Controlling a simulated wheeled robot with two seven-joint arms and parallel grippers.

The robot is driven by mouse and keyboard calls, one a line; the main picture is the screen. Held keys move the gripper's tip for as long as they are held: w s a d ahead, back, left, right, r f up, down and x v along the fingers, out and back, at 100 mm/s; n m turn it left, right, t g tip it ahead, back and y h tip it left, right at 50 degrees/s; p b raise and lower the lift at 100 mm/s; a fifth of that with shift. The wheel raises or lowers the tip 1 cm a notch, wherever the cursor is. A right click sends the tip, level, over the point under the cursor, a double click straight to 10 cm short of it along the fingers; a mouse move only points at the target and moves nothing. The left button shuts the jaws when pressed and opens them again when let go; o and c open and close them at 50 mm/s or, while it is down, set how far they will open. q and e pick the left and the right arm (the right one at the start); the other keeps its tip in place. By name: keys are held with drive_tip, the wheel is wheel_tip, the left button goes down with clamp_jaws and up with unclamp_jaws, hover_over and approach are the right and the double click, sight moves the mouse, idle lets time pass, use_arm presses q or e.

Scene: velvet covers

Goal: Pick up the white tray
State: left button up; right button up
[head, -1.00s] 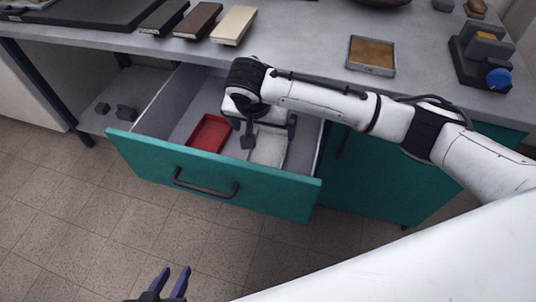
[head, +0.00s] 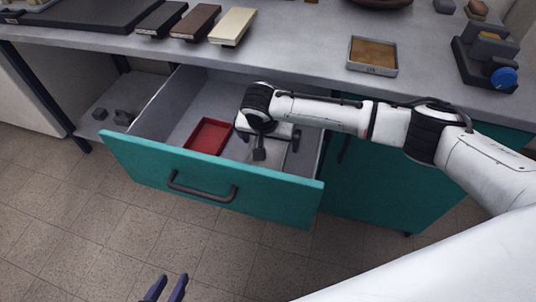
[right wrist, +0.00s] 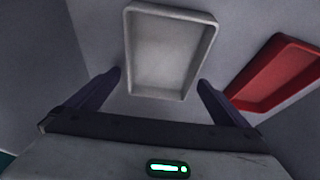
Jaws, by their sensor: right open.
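The white tray (right wrist: 166,50) lies flat in the open teal drawer (head: 210,184). In the right wrist view it is upper middle, ahead of and between the fingers. In the head view only a part of the tray (head: 268,160) shows, as my arm and gripper cover the rest. My right gripper (right wrist: 160,84) is open and empty, above the drawer floor, with the tray beyond its fingertips. It also shows in the head view (head: 278,146). My left gripper (head: 166,285) is at the bottom edge, outside the drawer, with its two fingers apart and nothing between them.
A red tray (head: 208,136) lies in the drawer, left of the white one in the head view. The drawer's front and side walls surround both. The worktop (head: 300,50) above holds several covers and a small square tray (head: 371,56) with a brown inside.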

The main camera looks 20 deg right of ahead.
drive_tip(key=shift+f+p, duration=0.25)
drive_tip(key=shift+p, duration=0.05)
idle(0.5)
drive_tip(key=shift+c, duration=0.3)
drive_tip(key=c, duration=1.1)
